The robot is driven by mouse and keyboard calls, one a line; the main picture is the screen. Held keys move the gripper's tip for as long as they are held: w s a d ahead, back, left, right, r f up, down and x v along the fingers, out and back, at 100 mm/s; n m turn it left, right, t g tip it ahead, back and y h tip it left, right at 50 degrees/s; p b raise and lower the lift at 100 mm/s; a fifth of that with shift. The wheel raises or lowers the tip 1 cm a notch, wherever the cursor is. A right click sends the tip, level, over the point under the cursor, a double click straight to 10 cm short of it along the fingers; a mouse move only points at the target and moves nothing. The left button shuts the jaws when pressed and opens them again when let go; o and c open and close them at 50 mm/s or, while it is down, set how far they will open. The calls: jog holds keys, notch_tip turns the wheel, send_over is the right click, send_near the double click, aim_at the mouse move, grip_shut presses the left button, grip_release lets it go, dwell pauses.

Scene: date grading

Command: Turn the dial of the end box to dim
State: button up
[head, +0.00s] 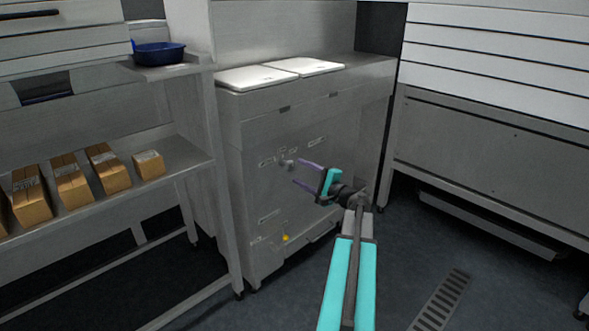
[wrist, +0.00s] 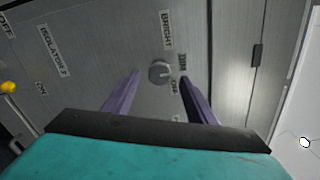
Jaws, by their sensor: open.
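The end box (head: 250,190) is a grey metal cabinet with two white lids on top. Its dial (wrist: 160,72) is a small round grey knob on the front panel, with labels around it. I cannot tell surely which label the dial points at. In the head view the dial (head: 287,164) is just beyond the fingertips. My gripper (head: 296,171) is open and empty, its two purple fingers pointing at the panel, either side of the dial in the wrist view.
A yellow knob (head: 285,238) sits low on the same front, near an ISOLATOR label (wrist: 53,50). A shelf (head: 180,155) with several cardboard boxes and a blue tray (head: 158,54) stand at the left. A slatted grey unit (head: 490,150) is at the right. Floor between is clear.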

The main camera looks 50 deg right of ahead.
jog(key=s, duration=0.6)
jog(key=shift+s+a+p, duration=0.25)
jog(key=shift+s+p, duration=0.15)
